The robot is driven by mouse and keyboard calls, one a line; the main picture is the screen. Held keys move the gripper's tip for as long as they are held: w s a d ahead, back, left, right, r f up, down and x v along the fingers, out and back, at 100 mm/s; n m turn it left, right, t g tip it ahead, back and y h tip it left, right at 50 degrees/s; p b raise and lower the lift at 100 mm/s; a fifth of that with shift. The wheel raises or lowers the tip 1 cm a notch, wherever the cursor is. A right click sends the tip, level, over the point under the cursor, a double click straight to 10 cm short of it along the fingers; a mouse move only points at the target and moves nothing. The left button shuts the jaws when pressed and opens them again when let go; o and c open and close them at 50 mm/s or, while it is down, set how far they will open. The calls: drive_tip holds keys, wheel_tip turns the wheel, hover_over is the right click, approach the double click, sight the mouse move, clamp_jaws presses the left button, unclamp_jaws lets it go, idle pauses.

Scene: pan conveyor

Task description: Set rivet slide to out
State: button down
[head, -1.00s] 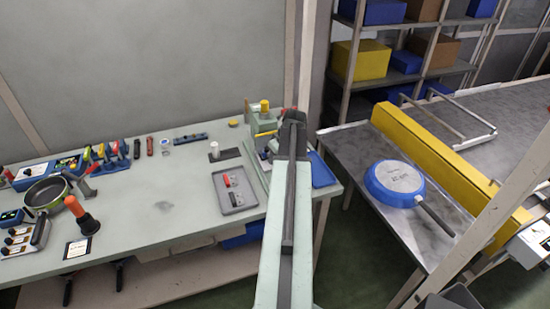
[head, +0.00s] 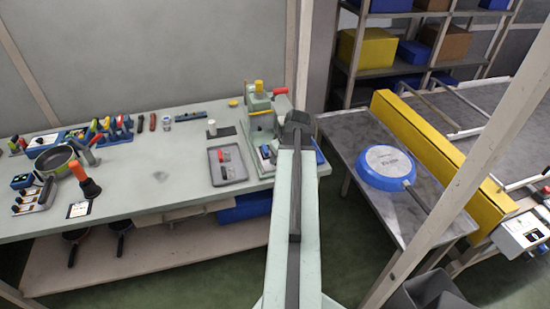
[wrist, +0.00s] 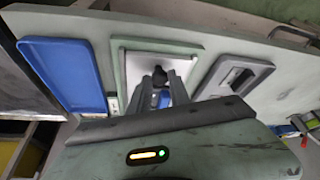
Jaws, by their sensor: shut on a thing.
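The green rivet press (head: 262,118), with a yellow top and a red handle (head: 280,92), stands at the right end of the workbench. In the wrist view, a pale slide plate (wrist: 135,60) lies in a green frame, with a dark knob (wrist: 160,74) on it. My gripper (wrist: 164,84) reaches over this plate, its fingers shut at the knob. A small blue piece (wrist: 165,99) shows between the fingers. In the head view, my arm hides the fingertips and most of the slide.
In the wrist view, a blue tray (wrist: 38,50) lies left of the slide and a grey tray (wrist: 203,84) right of it. A blue pan (head: 370,176) lies on the metal table, beside the yellow conveyor rail (head: 425,135). Several tools line the workbench's back.

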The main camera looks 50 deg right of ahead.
drive_tip(key=shift+s+a+f, duration=0.1)
drive_tip(key=shift+s, duration=0.15)
drive_tip(key=c, duration=1.5)
unclamp_jaws()
drive_tip(key=p+v, duration=0.7)
drive_tip(key=shift+r, duration=0.4)
drive_tip(key=shift+s, duration=0.1)
